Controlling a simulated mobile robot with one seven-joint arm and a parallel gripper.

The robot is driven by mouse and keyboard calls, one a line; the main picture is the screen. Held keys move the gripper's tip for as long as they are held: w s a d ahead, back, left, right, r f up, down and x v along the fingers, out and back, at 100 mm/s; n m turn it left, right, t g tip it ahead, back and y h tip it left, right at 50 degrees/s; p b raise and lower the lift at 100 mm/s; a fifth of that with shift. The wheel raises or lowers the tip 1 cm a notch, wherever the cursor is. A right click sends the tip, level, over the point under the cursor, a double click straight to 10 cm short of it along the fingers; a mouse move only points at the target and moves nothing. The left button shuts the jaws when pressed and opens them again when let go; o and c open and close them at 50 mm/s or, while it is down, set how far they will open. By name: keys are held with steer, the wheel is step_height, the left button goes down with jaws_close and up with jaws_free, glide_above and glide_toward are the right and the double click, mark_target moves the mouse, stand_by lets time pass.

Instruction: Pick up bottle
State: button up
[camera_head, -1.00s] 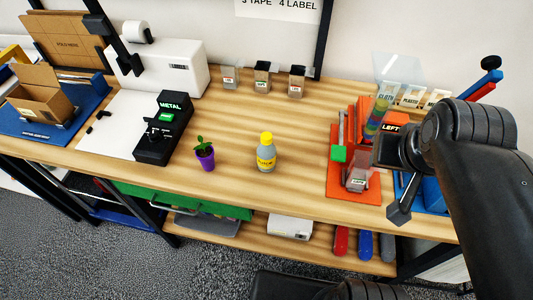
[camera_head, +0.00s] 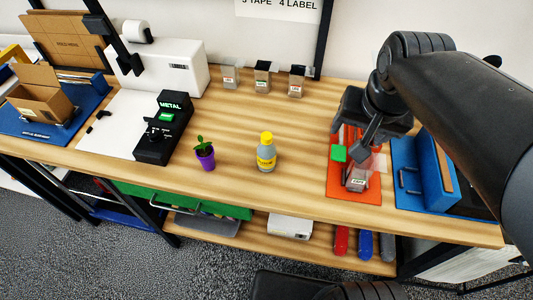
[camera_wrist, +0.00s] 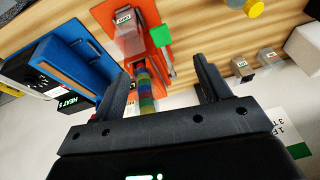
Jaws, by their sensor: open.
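A grey bottle with a yellow cap and yellow label (camera_head: 266,153) stands upright near the middle of the wooden table.
A purple pot with a plant (camera_head: 205,155) stands left of the bottle. The orange fixture (camera_head: 352,194) and a blue fixture (camera_head: 408,200) are at the right. Small bins (camera_head: 262,78) line the back. The table around the bottle is bare.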

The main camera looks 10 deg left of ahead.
steer(key=w+a+f+m+g, duration=0.15)
steer(key=w+a, duration=0.35)
steer(key=a, duration=0.5)
steer(key=g, duration=0.2)
glide_above(267, 135)
steer(key=shift+h, duration=0.3)
step_height(267, 135, down, 4)
steer(key=shift+d+f, duration=0.1)
steer(key=shift+d, duration=0.05)
steer(key=f, duration=1)
steer(key=shift+a+f, duration=0.2)
steer(key=shift+f, duration=0.15)
steer(key=shift+c, duration=0.3)
steer(key=c, duration=1.2)
